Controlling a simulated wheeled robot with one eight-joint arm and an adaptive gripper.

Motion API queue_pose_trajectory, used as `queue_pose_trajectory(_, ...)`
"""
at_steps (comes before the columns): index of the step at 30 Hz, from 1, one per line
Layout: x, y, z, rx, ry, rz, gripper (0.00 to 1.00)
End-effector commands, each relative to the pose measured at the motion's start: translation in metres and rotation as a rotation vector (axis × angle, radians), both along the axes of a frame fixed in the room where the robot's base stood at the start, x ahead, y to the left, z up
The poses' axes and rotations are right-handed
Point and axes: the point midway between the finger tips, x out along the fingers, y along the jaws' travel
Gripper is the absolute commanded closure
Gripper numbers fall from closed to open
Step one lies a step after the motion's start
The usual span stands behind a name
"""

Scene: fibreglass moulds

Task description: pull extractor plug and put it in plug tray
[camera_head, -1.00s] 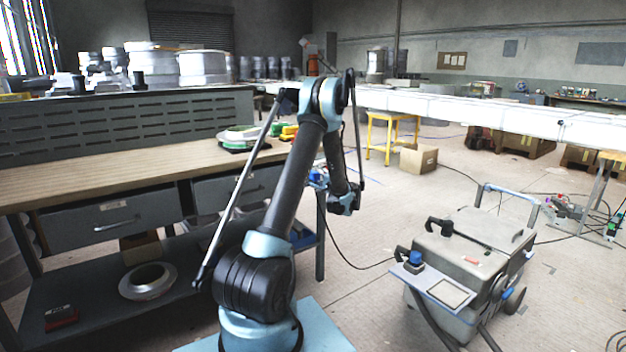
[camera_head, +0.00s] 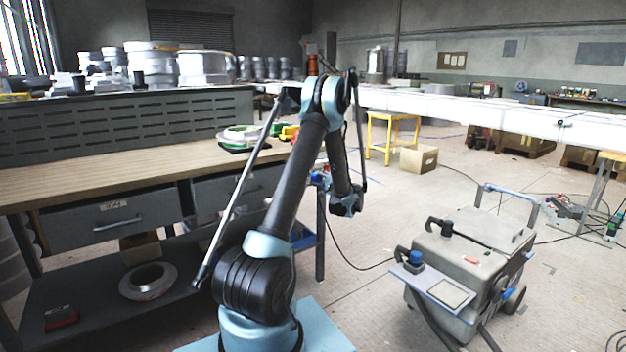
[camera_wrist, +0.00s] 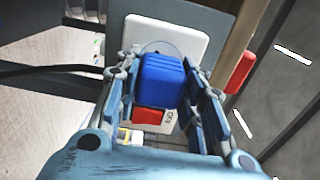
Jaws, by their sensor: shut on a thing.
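The blue plug (camera_wrist: 165,80) is between the fingers of my gripper (camera_wrist: 163,92) in the wrist view, and the gripper is shut on it. Behind it is a white socket plate (camera_wrist: 188,38) with a round grey face, partly covered by the plug. I cannot tell whether the plug is still seated. In the head view my wrist hangs by the right end of the workbench, with a small blue patch (camera_head: 317,178) beside it. A grey tray (camera_head: 412,279) with a pale square pad projects from the extractor cart (camera_head: 470,250), probably the plug tray.
A dark cable (camera_wrist: 50,70) passes left of the gripper; in the head view a cable (camera_head: 345,258) runs from the bench end towards the cart. The workbench (camera_head: 100,180) fills the left. A red part (camera_wrist: 240,72) is right of the plate. Floor between bench and cart looks open.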

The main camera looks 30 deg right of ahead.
Motion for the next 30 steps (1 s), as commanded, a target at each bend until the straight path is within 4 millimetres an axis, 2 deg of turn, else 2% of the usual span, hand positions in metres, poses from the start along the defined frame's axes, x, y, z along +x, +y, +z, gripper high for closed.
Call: queue_pose_trajectory(30, -0.033, -0.003, 0.000, 0.000, 0.000, 0.000, 1.00)
